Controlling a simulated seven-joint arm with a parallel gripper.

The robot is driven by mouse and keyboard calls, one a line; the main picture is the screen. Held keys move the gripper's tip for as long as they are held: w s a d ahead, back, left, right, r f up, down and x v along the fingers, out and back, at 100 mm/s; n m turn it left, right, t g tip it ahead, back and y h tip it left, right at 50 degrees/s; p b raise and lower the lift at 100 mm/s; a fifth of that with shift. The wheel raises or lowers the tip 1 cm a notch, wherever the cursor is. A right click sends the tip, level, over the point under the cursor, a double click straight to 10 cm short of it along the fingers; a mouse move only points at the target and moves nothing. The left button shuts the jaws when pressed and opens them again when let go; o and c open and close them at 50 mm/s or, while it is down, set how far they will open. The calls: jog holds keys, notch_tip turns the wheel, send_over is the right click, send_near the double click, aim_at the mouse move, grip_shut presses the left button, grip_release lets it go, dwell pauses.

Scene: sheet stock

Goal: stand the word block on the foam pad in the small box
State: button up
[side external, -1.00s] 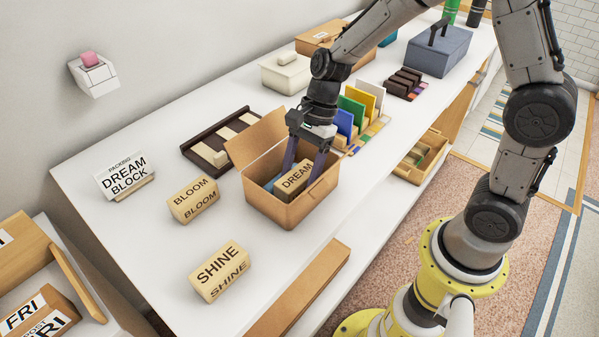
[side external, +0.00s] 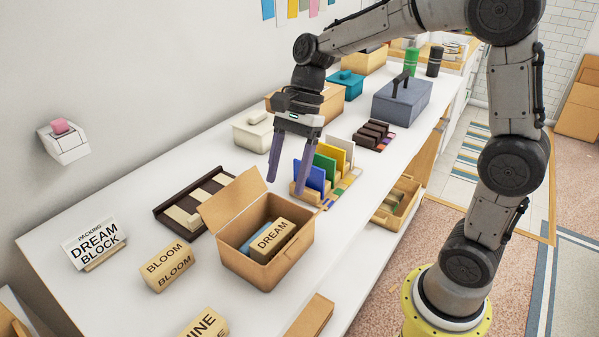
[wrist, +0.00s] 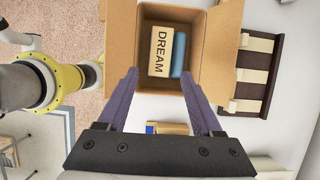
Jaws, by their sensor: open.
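The word block DREAM (side external: 272,240) is inside the small open box (side external: 262,268), its lettered face showing. In the wrist view the block (wrist: 160,52) lies beside a blue pad (wrist: 179,55) within the box (wrist: 206,60). The blue foam pad (side external: 255,236) shows only partly, at the block's left. I cannot tell whether the block rests on any of it. My gripper (side external: 290,190) is open and empty, above and behind the box, clear of the block. Its fingers also show in the wrist view (wrist: 163,100).
BLOOM (side external: 166,267) and SHINE (side external: 205,325) blocks stand left of and in front of the box. A sign (side external: 95,243) reads PACKING DREAM BLOCK. A dark slatted rack (side external: 192,200) and upright coloured cards (side external: 325,168) stand behind the box.

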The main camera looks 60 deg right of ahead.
jog(key=s+d+r+n+t+h, duration=0.1)
jog(key=s+d+n+t+h, duration=0.1)
jog(key=s+n, duration=0.6)
jog(key=s+d+r+n+t+h, duration=0.1)
jog(key=s+d+n+t+h, duration=0.1)
jog(key=s+n, duration=0.7)
jog(key=shift+s+d+r+n+t, duration=0.15)
jog(key=shift+s+d+n+t, duration=0.1)
jog(key=shift+d+n+t, duration=0.45)
